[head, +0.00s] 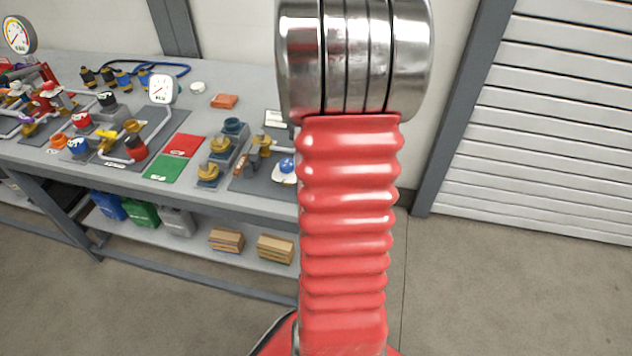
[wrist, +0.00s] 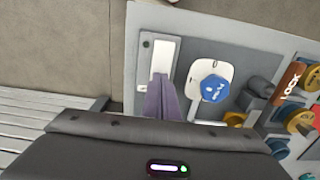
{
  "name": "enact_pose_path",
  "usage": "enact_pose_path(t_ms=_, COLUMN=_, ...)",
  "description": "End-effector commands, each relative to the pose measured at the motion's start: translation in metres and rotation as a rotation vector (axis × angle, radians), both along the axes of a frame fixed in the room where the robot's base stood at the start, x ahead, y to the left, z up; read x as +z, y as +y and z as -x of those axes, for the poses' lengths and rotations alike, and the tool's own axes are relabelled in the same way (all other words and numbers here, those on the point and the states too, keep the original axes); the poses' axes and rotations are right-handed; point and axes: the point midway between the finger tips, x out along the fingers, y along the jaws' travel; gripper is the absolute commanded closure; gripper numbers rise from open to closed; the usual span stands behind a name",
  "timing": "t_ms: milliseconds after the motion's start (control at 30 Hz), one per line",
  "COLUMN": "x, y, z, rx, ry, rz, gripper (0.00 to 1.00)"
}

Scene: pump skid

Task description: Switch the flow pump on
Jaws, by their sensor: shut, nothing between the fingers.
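In the wrist view, a white rectangular panel (wrist: 165,50) lies on a grey plate, with a small dark green dot (wrist: 146,43) beside its upper left. A blue knob (wrist: 214,88) with white marks sits on a white base to its right. My gripper (wrist: 163,82) is shut and empty, its purple-grey fingers over the lower part of the white panel. Whether they touch it I cannot tell. The blue knob (head: 287,165) and white panel (head: 276,118) also show in the head view, beside my red arm, which hides the gripper there. No label naming the flow pump is readable.
Brass valves (head: 220,146) and an orange LOCK tag (wrist: 289,83) lie close to the right of the knob in the wrist view. A green mat (head: 163,167) and red mat (head: 184,145) lie on the bench. Pipes and a gauge (head: 161,89) stand further left.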

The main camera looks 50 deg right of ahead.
Motion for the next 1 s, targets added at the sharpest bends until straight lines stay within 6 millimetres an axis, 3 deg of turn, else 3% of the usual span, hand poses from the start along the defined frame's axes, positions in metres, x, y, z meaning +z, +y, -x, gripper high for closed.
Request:
enact_pose_path(t_ms=367, x=-0.001, y=0.0, z=0.0, rx=0.0, ry=0.0, rz=0.0, gripper=1.0)
enact_pose_path(t_ms=1000, x=0.034, y=0.0, z=0.0, rx=0.0, ry=0.0, rz=0.0, gripper=1.0)
